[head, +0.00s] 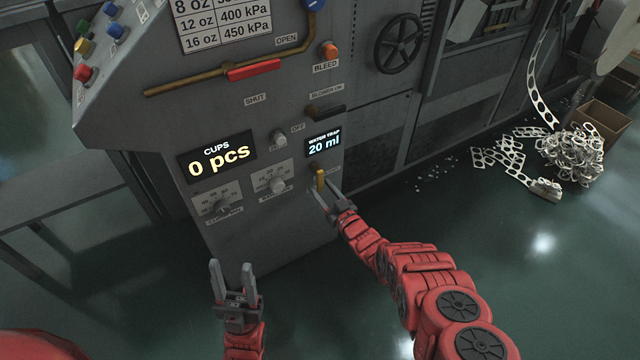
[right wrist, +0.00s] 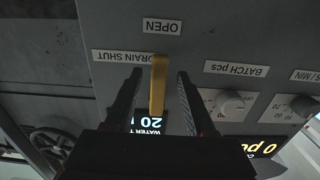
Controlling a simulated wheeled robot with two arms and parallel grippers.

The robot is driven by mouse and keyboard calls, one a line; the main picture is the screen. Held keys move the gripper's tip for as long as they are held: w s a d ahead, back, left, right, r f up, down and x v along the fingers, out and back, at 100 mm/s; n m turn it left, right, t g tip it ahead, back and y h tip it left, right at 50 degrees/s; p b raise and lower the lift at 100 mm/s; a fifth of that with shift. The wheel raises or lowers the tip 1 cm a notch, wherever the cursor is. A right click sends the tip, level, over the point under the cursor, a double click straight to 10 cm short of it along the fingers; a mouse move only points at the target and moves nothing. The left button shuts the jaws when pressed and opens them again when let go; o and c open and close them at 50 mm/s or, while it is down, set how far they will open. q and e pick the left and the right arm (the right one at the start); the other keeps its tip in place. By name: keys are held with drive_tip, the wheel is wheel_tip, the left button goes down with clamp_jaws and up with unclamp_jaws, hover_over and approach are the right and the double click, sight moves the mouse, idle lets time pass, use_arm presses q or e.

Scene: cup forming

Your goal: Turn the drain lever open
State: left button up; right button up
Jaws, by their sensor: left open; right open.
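The yellow drain lever (head: 320,179) is on the machine's front panel, just below the water trap display. In the right wrist view the lever (right wrist: 158,88) stands between my right gripper's two fingers, with a gap visible on both sides. The right wrist view is upside down; a DRAIN SHUT label (right wrist: 120,57) lies beside the lever and an OPEN label (right wrist: 162,27) lies past its end. My right gripper (head: 327,191) is open around the lever. My left gripper (head: 231,265) is open and empty, low in front of the panel.
The water trap display (head: 324,146) reads 20 ml and the cups display (head: 217,158) reads 0 pcs. Dials, including one knob (head: 277,184), sit left of the lever. A black blower handle (head: 326,111) is above. Scrap strips (head: 570,155) lie on the floor at right.

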drive_tip(key=p+v, duration=0.6)
drive_tip(key=v, duration=0.9)
drive_tip(key=shift+s+d+p, duration=0.2)
drive_tip(key=shift+p, duration=0.2)
